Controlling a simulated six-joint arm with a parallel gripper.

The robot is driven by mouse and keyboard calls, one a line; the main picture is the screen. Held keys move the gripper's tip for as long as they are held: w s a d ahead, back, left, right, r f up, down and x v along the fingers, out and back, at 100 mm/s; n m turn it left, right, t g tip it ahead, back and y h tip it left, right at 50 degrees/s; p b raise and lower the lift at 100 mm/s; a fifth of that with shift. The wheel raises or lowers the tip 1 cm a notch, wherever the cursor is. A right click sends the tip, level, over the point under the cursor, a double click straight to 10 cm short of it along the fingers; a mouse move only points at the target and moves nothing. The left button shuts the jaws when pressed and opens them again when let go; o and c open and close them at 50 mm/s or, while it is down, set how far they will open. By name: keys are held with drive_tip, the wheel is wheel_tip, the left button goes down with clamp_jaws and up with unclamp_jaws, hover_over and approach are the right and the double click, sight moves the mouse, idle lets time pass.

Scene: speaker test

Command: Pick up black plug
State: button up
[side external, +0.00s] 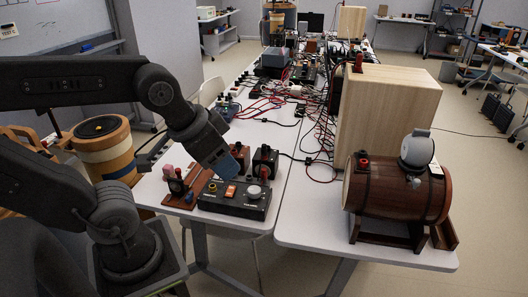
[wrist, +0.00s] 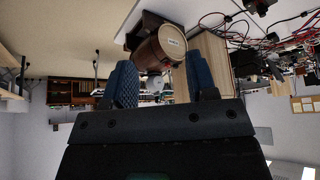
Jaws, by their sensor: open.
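My gripper (side external: 224,168) hangs over the near end of the left table in the side external view, just above a black control box (side external: 234,201). In the wrist view the two blue padded fingers (wrist: 163,78) stand wide apart with nothing held between them. The control box carries an orange knob, an orange switch and a pale knob. I cannot single out the black plug with certainty. Small dark and red parts stand on a wooden board (side external: 190,201) left of the box, close to my gripper but too small to tell apart.
A dark wooden barrel (side external: 398,190) on a stand and a tall pale wooden box (side external: 385,112) occupy the right table (side external: 312,232). Red and black cables (side external: 318,135) tangle behind the gripper among several devices. A small dark box (side external: 265,162) stands right behind the control box.

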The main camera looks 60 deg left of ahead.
drive_tip(key=n+g+y, duration=0.4)
drive_tip(key=n, duration=1)
hover_over(264, 145)
drive_tip(key=d, duration=0.2)
wheel_tip(264, 145, down, 18)
drive_tip(key=shift+m, duration=0.3)
drive_tip(key=shift+s+x, duration=0.15)
drive_tip(key=shift+x, duration=1.5)
drive_tip(key=shift+s+x, duration=0.2)
drive_tip(key=shift+x, duration=1.4)
drive_tip(key=shift+f, duration=0.1)
drive_tip(key=shift+c, duration=0.4)
